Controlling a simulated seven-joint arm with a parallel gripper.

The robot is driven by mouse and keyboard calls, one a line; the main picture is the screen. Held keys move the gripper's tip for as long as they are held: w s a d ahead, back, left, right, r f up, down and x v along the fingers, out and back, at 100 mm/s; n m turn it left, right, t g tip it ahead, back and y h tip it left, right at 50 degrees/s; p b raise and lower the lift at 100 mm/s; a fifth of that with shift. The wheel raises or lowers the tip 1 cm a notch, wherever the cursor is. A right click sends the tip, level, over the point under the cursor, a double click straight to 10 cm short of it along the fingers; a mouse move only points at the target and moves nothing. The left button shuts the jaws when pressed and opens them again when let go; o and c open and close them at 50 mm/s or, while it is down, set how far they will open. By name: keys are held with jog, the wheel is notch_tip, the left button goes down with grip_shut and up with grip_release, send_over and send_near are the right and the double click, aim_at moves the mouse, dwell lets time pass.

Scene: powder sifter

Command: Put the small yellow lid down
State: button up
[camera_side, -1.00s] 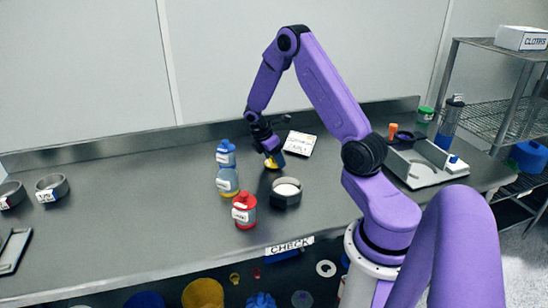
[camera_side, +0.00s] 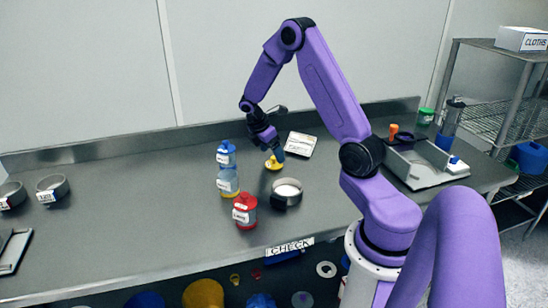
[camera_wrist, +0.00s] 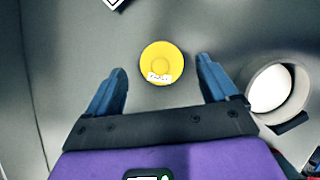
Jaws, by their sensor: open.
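The small yellow lid (camera_side: 273,163) lies flat on the grey metal counter. In the wrist view the yellow lid (camera_wrist: 162,62) is a round disc with a raised middle and a small white label. My gripper (camera_side: 277,152) is just above the lid in the side view. In the wrist view my gripper (camera_wrist: 157,75) is open, its two blue fingers apart on either side of the lid with clear gaps, not touching it. Nothing is between the fingers' grip.
A white labelled card (camera_side: 301,144) lies behind right.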

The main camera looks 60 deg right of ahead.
jog(key=v, duration=0.7)
jog(key=s+a+r+t+y, duration=0.1)
jog(key=s+a+r, duration=0.15)
jog(key=a, duration=0.85)
jog(key=s+a+r+t+y, duration=0.15)
jog(key=s+a, duration=0.25)
jog(key=a, duration=0.7)
jog(key=s+a+y, duration=0.1)
jog(key=s+a, duration=0.2)
jog(key=s, duration=0.6)
jog(key=s+a+r+y, duration=0.1)
jog(key=s+a, duration=0.3)
jog(key=s, duration=0.6)
jog(key=shift+a+r, duration=0.2)
jog(key=shift+r, duration=0.05)
